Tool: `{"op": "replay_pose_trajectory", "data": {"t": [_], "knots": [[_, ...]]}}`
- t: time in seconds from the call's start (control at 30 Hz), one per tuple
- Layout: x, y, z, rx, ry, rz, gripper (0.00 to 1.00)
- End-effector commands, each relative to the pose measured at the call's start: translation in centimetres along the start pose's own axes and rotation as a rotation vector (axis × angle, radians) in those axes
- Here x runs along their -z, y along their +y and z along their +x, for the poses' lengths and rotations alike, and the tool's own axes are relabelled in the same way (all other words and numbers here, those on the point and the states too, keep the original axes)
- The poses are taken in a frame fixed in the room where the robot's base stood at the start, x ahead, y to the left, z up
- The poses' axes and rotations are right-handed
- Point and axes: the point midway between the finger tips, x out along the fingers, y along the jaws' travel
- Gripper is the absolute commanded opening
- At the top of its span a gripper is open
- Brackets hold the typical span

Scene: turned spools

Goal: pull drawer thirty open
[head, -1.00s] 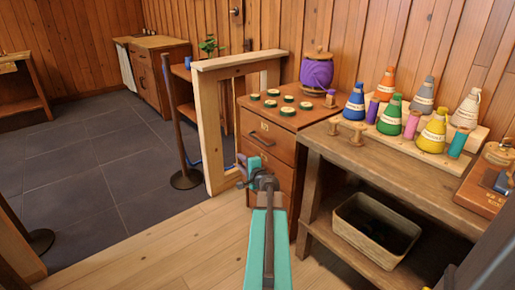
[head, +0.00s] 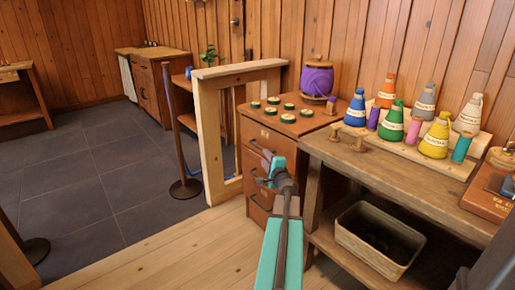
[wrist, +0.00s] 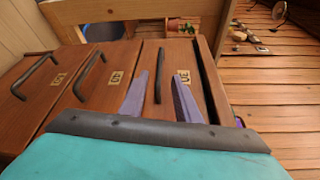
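The wooden drawer cabinet (head: 265,152) stands left of the workbench. In the wrist view its fronts appear sideways. The front with a plate that seems to read 30 (wrist: 184,77) is at the right, the top drawer, with a dark bar handle (wrist: 158,78). A dark gap runs along its right edge; I cannot tell if the drawer is slightly out. My gripper (wrist: 161,74) is open, with one purple finger on each side of this handle, apparently not closed on it. In the head view my gripper (head: 271,164) is in front of the cabinet and hides part of its front.
Two lower drawers with bar handles show in the wrist view, one plated 40 (wrist: 115,78). Green-topped discs and a purple spool (head: 317,82) sit on the cabinet. A wooden frame (head: 210,135) stands close on its left, the workbench (head: 400,180) on its right. Floor in front is clear.

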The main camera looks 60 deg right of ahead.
Motion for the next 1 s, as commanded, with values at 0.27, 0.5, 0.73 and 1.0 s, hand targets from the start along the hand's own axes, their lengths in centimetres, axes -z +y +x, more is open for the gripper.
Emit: {"op": "replay_pose_trajectory", "data": {"t": [0.27,0.5,0.73,1.0], "knots": [[0.0,0.0,2.4,0.0,-0.001,0.0,0.29],[0.1,0.0,4.5,0.0,0.0,0.0,0.29],[0.1,0.0,6.6,0.0,-0.001,-0.001,0.29],[0.1,0.0,9.0,0.0,0.001,-0.001,0.29]]}}
